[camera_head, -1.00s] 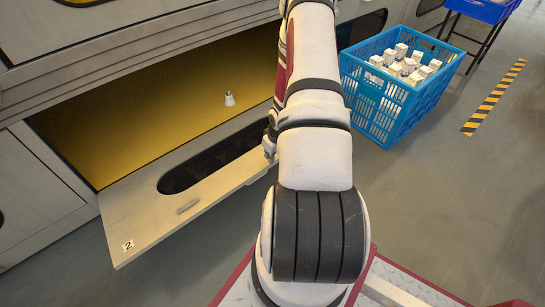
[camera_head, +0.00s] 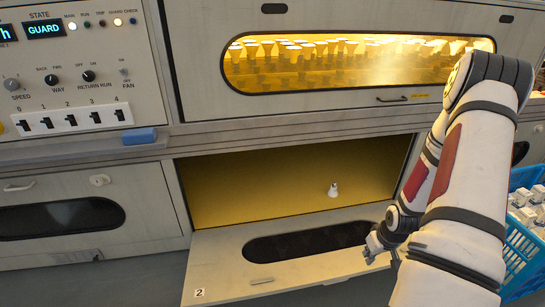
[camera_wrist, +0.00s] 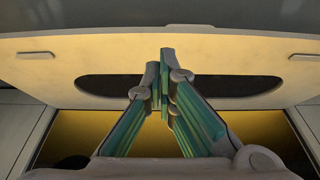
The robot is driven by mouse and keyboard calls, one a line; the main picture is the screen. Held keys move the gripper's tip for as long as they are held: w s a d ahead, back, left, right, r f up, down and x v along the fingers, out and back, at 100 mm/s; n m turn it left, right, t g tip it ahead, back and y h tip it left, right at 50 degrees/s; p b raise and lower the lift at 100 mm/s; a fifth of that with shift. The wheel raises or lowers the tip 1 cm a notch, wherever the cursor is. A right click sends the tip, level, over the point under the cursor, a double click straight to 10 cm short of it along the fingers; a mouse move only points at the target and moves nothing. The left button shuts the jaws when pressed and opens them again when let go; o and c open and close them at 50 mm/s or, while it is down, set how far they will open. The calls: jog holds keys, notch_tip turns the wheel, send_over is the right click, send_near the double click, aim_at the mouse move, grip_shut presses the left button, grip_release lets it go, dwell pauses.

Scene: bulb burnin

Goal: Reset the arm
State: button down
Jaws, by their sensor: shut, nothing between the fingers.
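My arm (camera_head: 468,165) reaches in from the right in the head view. My gripper is small and partly seen near the right end of the open lower door. In the wrist view my gripper (camera_wrist: 160,62) has its two green-padded fingers together at the tips, with nothing between them. The fingers show in front of the door's dark slot. A white bulb (camera_head: 333,190) stands inside the yellow-lit lower compartment, apart from my gripper.
The lowered door (camera_head: 222,268), marked 2, juts out from the machine. Above is a lit window (camera_head: 300,80) with rows of bulbs. A control panel (camera_head: 70,75) reading GUARD and a blue block (camera_head: 139,136) are left. A blue crate (camera_head: 520,250) of white boxes stands right.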

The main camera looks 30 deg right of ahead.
jog(key=w+a+r+g, duration=0.1)
jog(key=a+r, duration=0.4)
jog(key=r, duration=0.4)
jog(key=w+a+r+n+h, duration=0.1)
jog(key=a+r, duration=0.3)
jog(key=r, duration=0.5)
jog(key=a+r+g, duration=0.1)
jog(key=a+r, duration=0.4)
jog(key=r, duration=0.5)
jog(key=s+a+r+n+y, duration=0.1)
jog(key=s+a+r, duration=0.6)
jog(key=s+a, duration=0.3)
jog(key=s+a+r+n+y, duration=0.1)
jog(key=s+a+r, duration=0.5)
jog(key=s+a, duration=0.4)
notch_tip(320, 180, up, 31)
jog(key=t+p, duration=0.3)
jog(key=p, duration=2.7)
jog(key=shift+w+d+t, duration=0.15)
jog(key=shift+d+t, duration=0.15)
jog(key=shift+d, duration=0.1)
